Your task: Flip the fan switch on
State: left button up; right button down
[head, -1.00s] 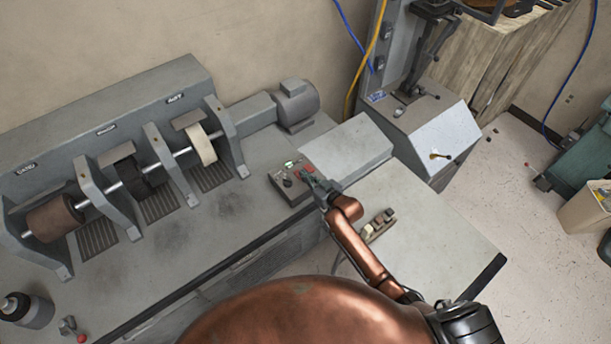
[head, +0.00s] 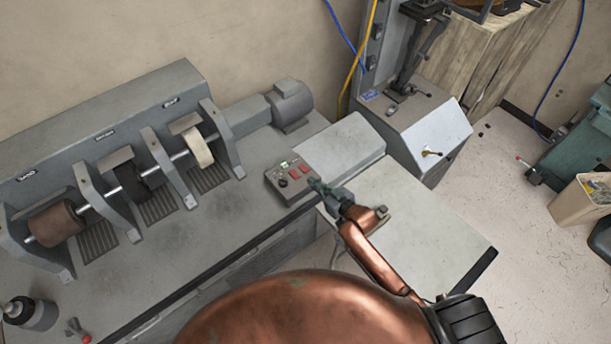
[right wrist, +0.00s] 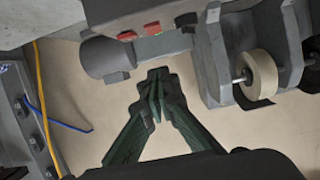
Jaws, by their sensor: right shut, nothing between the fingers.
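A small grey control box (head: 278,188) sits on the machine bench in the head view. On its top are a lit green switch (head: 284,163), red switches (head: 304,168) and a dark knob. My right gripper (head: 316,184) is at the right side of the box, close to the red switches, shut and empty. I cannot tell if it touches the box. In the right wrist view the shut fingers (right wrist: 156,76) point toward the wall, with red switches (right wrist: 126,36) at the top. Which switch is for the fan cannot be read. My left gripper is not in view.
A finishing machine with rollers (head: 58,222) and a motor (head: 290,104) stands behind and left of the box. A grey side table (head: 430,225) is at the right. A grey machine cabinet (head: 430,135) stands behind it.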

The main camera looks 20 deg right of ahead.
jog(key=shift+v, duration=1)
jog(key=shift+f, duration=0.15)
jog(key=s+d+f+m+g+h+b, duration=0.15)
jog(key=s+d+f, duration=0.35)
jog(key=f, duration=0.8)
jog(key=s+d+f+g+h+b, duration=0.1)
jog(key=s+d+f+g+h, duration=0.15)
jog(key=s+f, duration=0.75)
jog(key=s+d+f+m+g+h+b, duration=0.1)
jog(key=s+d+f+g+b, duration=0.2)
jog(key=f, duration=1.3)
jog(key=s+f+g, duration=0.1)
jog(key=s+f, duration=0.5)
jog(key=s, duration=0.6)
jog(key=s+d+f+g+b, duration=0.1)
jog(key=s+f+g, duration=0.1)
jog(key=s+f, duration=0.5)
jog(key=s+d+f+g+h, duration=0.1)
jog(key=s+f, duration=0.6)
jog(key=s, duration=1.1)
jog(key=shift+s+d+m+g+b, duration=0.25)
jog(key=shift+s+m+g+b, duration=0.1)
jog(key=shift+g, duration=0.35)
